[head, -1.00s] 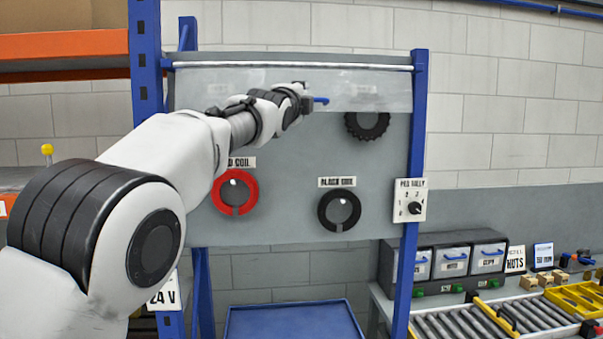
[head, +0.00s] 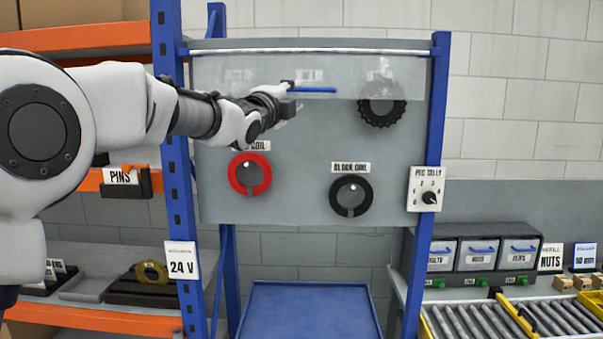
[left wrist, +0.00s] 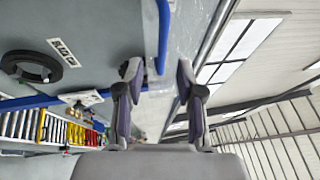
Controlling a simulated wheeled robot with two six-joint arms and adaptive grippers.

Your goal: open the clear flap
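The clear flap (head: 345,72) hangs from a rail across the top of a grey board and covers its upper strip. Its blue handle (head: 315,90) runs along the lower edge. In the head view my left gripper (head: 292,98) is at the handle's left end and hides that end. In the left wrist view my left gripper (left wrist: 158,78) has its two fingers apart. The blue handle (left wrist: 163,35) lies between them in the picture, closer to the left finger; contact cannot be told. The flap (left wrist: 190,35) shows there as a clear sheet. My right gripper is not in view.
The board (head: 290,190) carries a red coil (head: 250,173), a black coil (head: 351,195) and a black toothed ring (head: 381,108) partly behind the flap. Blue posts (head: 433,130) frame it. Below is a blue tray (head: 310,300); a roller conveyor (head: 480,320) is at right.

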